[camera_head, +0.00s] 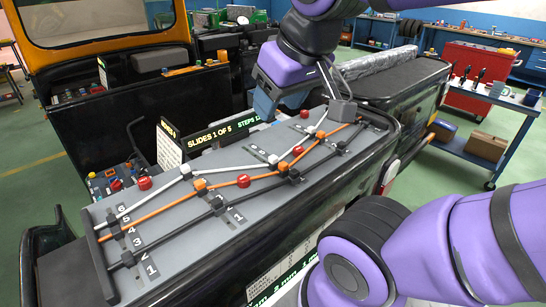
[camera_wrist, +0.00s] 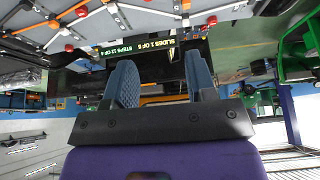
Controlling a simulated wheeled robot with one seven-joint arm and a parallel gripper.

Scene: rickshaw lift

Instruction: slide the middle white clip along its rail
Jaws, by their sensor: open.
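The middle white clip (camera_head: 273,158) sits on the white rail (camera_head: 225,166), near the centre of the grey panel (camera_head: 170,215). Other white clips stand on the same rail, one to the left (camera_head: 186,170) and one to the right (camera_head: 321,134). My gripper (camera_head: 265,106) is above the panel's far side, beyond the middle white clip and apart from it. Its two blue ridged fingers (camera_wrist: 162,85) are spread in the wrist view, with nothing between them. The panel shows along the top of the wrist view; I cannot tell which clip is the middle one there.
An orange rail with orange clips (camera_head: 283,167) and a black rail with black clips (camera_head: 218,202) run close beside the white rail. Red knobs (camera_head: 243,181) stand on the panel. A sign (camera_head: 222,134) reading "SLIDES 1 OF 5" stands along the far edge.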

